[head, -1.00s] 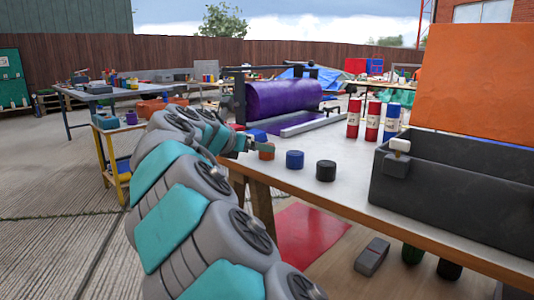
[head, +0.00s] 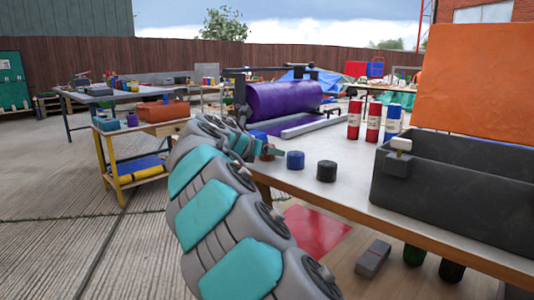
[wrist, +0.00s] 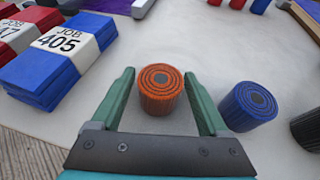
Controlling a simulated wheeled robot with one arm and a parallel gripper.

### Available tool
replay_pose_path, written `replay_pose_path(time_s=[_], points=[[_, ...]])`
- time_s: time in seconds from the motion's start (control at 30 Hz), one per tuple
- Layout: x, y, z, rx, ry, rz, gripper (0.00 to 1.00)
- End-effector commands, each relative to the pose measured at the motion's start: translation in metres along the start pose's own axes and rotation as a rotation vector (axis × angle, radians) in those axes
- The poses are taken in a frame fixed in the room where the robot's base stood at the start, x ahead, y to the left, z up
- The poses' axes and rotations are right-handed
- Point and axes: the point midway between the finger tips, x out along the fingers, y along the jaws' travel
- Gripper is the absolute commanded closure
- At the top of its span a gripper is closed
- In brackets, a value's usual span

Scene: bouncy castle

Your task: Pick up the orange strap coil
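The orange strap coil (wrist: 160,88) stands upright on the pale tabletop, its spiral top facing up. It sits between the two green fingers of my gripper (wrist: 158,76), which is open, with a gap visible on each side of the coil. In the head view my gripper (head: 273,153) is at the table's left end and hides much of the orange coil (head: 266,156). A blue coil (wrist: 247,106) stands just outside the right finger, very close to it. The blue coil also shows in the head view (head: 295,160).
A black coil (head: 327,171) stands to the right of the blue one. Red and blue stacks labelled JOB (wrist: 60,60) lie left of my gripper. Red and blue tubes (head: 373,122) and a dark grey toolbox (head: 455,200) occupy the table further right.

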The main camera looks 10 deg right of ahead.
Motion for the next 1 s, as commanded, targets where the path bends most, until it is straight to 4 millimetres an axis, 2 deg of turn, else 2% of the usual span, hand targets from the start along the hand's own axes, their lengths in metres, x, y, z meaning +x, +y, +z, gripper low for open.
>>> replay_pose_path(time_s=[0.07, 0.67, 1.0], points=[[-0.0001, 0.0001, 0.0000, 0.000, 0.000, 0.000, 0.32], [-0.0004, 0.0002, 0.0001, 0.000, 0.000, 0.001, 1.00], [-0.0015, 0.0006, 0.0027, 0.000, -0.001, 0.002, 1.00]])
